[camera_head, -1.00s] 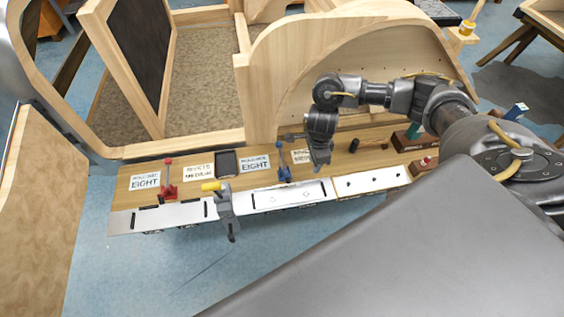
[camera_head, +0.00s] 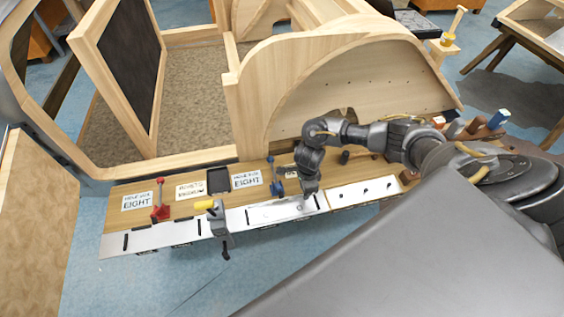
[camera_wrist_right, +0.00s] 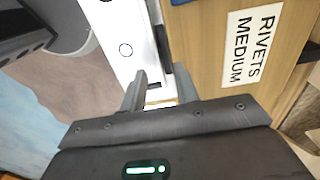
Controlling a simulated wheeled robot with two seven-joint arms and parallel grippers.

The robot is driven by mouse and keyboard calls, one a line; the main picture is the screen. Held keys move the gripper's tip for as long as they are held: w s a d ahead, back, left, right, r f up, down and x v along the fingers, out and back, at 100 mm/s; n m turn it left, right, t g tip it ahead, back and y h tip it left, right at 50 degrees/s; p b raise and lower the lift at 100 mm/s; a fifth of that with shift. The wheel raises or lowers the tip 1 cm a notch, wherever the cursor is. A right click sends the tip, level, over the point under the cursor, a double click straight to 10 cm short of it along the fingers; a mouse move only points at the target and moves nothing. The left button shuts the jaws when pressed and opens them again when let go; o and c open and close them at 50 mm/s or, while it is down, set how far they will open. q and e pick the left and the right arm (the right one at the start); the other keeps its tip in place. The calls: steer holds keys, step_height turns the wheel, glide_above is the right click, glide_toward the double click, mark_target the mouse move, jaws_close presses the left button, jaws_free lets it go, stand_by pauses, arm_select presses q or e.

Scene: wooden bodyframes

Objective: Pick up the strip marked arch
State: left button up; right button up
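No marking reading "arch" is legible. Pale metal strips lie in a row along the bench's front edge: a left strip (camera_head: 160,235), a middle strip (camera_head: 265,214) with dark slots, and a right strip (camera_head: 365,191) with dark holes. My right gripper (camera_head: 309,194) is low at the right end of the middle strip. In the right wrist view the right gripper (camera_wrist_right: 160,76) is open, with its fingers around the edge region of a white strip (camera_wrist_right: 122,45); contact is unclear. My left gripper is not in view.
A yellow-handled clamp (camera_head: 216,220) grips the front edge. Red (camera_head: 160,203) and blue (camera_head: 276,178) clamps stand behind the strips. A "RIVETS MEDIUM" card (camera_wrist_right: 252,45) lies on the wooden bench (camera_head: 200,208). A curved wooden frame (camera_head: 360,85) rises behind.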

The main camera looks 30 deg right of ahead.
steer(key=shift+f, duration=0.9)
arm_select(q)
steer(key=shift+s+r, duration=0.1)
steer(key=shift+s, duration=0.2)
arm_select(e)
steer(key=shift+c, duration=0.3)
jaws_close()
steer(key=shift+r, duration=0.2)
